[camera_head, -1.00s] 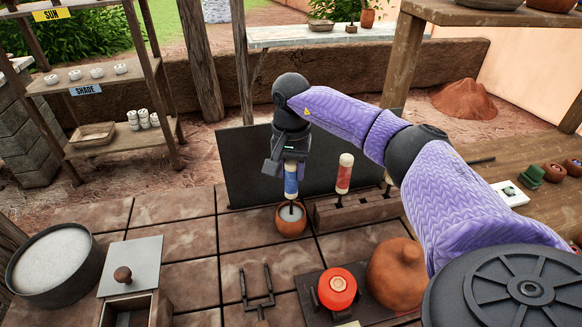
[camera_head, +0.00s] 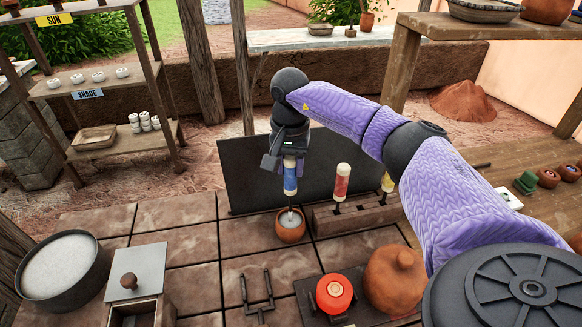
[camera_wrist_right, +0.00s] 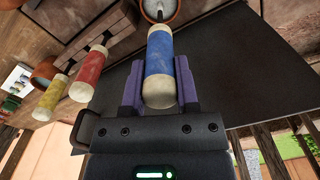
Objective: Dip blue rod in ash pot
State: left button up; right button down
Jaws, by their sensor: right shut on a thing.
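The blue rod (camera_head: 290,178) has a blue band, pale ends and a thin dark tip pointing down. My right gripper (camera_head: 289,160) is shut on it and holds it upright. In the right wrist view the blue rod (camera_wrist_right: 160,68) sits between the two fingers of my right gripper (camera_wrist_right: 160,88). The ash pot (camera_head: 290,229) is a small round clay pot with pale ash inside, directly below the rod. The rod's tip is at the pot's mouth; whether it touches the ash I cannot tell. In the right wrist view the pot (camera_wrist_right: 176,10) is partly cut off. My left gripper is not in view.
A red rod (camera_head: 342,181) and a yellow rod (camera_head: 387,183) stand in a wooden block (camera_head: 352,219) right of the pot. A dark panel (camera_head: 240,170) stands behind. A glowing red jar (camera_head: 334,294) and a lidded clay pot (camera_head: 394,278) are in front.

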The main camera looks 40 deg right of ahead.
notch_tip(320, 180, up, 7)
jog(key=p, duration=0.5)
jog(key=shift+f, duration=0.15)
